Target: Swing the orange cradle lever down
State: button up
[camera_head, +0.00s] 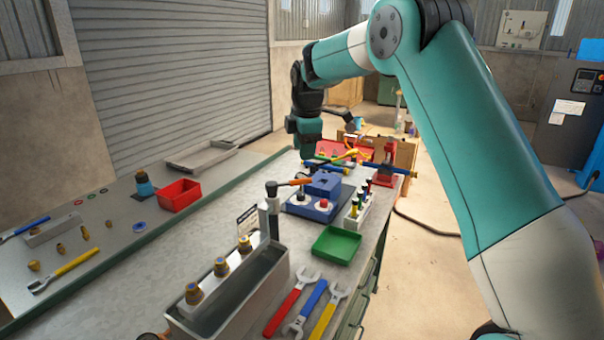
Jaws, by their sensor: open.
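The orange lever (297,182) sticks out roughly level to the right from the top of a dark post (272,208). The post stands at the back end of a grey open tank (187,321). My gripper (308,163) points down a little above and beyond the lever's right end, apart from it as far as I can see. It is small here and holds nothing that I can make out. The fingertips are hard to see against the things behind them.
A blue block (323,184) on a blue base stands just right of the lever. A green tray (336,244) and several wrenches (290,299) lie right of the tank. A red vise (386,162) stands behind. The bench on the left has a red bin (179,195) and free room.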

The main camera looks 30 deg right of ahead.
aim_at(302, 180)
jog(key=f, duration=0.3)
jog(key=w+f+p, duration=0.1)
jog(key=f, duration=0.2)
jog(key=w+f+p, duration=0.1)
jog(key=f, duration=0.2)
jog(key=shift+d+f, duration=0.15)
jog(key=shift+f, duration=0.1)
grip_shut()
